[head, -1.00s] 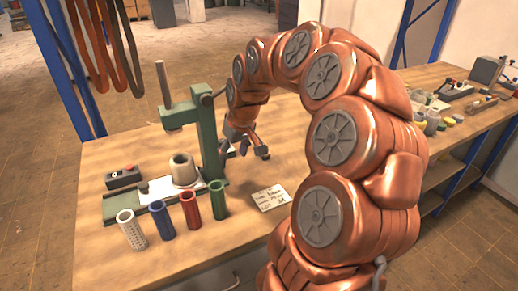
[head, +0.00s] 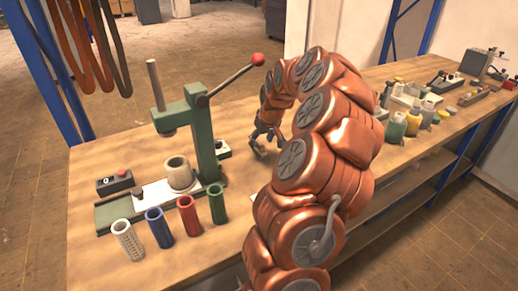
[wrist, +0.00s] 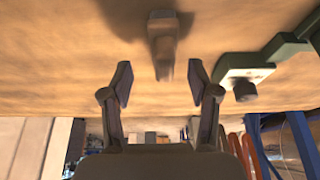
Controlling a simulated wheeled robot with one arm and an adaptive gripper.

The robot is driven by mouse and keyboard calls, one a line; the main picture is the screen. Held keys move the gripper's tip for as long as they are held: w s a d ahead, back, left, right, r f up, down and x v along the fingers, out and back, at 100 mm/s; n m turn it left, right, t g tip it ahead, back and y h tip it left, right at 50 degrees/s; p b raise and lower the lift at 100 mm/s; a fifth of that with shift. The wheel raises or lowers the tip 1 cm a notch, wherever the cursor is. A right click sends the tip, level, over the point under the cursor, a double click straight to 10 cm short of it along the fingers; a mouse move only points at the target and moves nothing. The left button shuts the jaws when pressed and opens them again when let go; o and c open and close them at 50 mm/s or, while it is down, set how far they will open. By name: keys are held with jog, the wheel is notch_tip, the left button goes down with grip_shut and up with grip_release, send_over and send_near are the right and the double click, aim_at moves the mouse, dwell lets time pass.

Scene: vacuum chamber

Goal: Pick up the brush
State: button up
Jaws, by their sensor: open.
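A tan, elongated object (wrist: 163,42), which looks like the brush, lies on the bench top in the wrist view. It is ahead of my gripper (wrist: 160,82), lined up with the gap between the fingers and apart from them. The fingers are open and empty. In the head view my gripper (head: 264,146) is low over the bench, right of the green press. I cannot make out the brush there; my arm may hide it.
A green press (head: 203,130) with a red-knobbed lever stands left of my gripper. Several coloured tubes (head: 189,215) stand along the bench's front. Jars (head: 396,126) and trays crowd the right side. The bench (head: 250,95) is clear behind the press.

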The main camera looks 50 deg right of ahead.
aim_at(260, 143)
jog(key=x, duration=0.2)
jog(key=p+x, duration=0.1)
jog(key=x, duration=0.1)
jog(key=shift+s+a+f, duration=0.15)
jog(key=shift+a+f, duration=0.05)
jog(key=shift+a, duration=0.1)
grip_shut()
